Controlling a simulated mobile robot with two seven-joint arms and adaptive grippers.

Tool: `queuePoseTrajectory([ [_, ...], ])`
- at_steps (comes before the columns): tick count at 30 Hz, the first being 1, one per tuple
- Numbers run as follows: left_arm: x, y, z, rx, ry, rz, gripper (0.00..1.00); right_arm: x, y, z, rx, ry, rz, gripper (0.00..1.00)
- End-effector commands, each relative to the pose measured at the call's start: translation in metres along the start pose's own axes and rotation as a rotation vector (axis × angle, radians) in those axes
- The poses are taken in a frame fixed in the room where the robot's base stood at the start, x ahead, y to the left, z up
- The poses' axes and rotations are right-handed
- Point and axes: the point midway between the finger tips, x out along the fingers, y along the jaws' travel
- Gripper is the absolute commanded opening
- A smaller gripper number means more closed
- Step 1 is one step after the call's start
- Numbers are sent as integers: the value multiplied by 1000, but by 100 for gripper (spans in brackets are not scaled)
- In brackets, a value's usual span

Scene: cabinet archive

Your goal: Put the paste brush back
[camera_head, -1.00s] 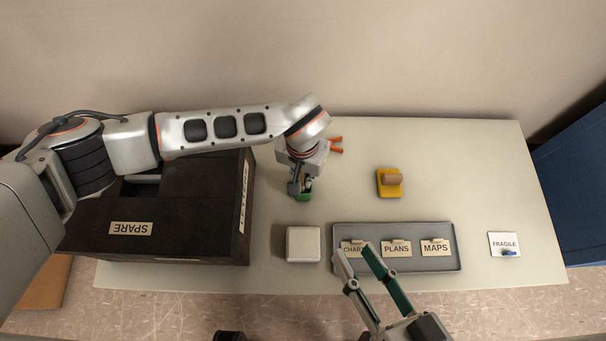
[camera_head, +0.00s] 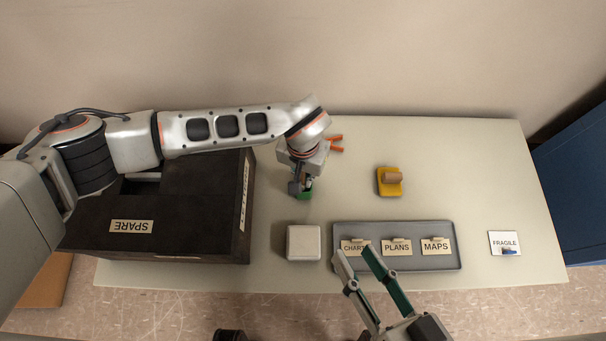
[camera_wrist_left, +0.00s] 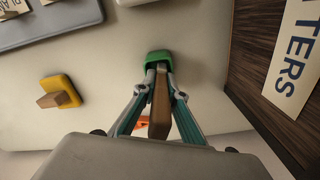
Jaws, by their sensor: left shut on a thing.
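My left gripper (camera_wrist_left: 160,92) is shut on a brown-handled thing (camera_wrist_left: 160,110) with a green end, which I take to be the paste brush. Its green end (camera_wrist_left: 158,60) sticks out beyond the fingertips. In the head view the left gripper (camera_head: 303,187) is over the table right of the dark cabinet, and a bit of the green end (camera_head: 306,196) shows below it. I cannot tell whether the green end touches the table. My right gripper (camera_head: 354,251) is open and empty at the front edge of the grey tray.
The dark cabinet (camera_head: 95,215) stands left. The table's back right is clear.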

Motion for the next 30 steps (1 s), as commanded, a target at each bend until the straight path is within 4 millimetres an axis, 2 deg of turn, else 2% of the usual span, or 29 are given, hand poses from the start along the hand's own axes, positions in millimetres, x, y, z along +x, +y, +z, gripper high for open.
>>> queuePoseTrajectory([
  [1,16,-1,6,5,-7,-3,0,0,2,6,5,-11,3,34],
  [7,19,-2,8,5,-11,-4,0,0,2,7,6,-13,4,34],
  [9,20,-2,8,5,-11,-4,24,0,2,8,7,-14,4,34],
  [10,20,-2,8,5,-12,-4,31,0,2,8,7,-14,4,34],
  [30,15,-2,8,1,-15,-4,31,0,1,6,4,-11,3,34],
])
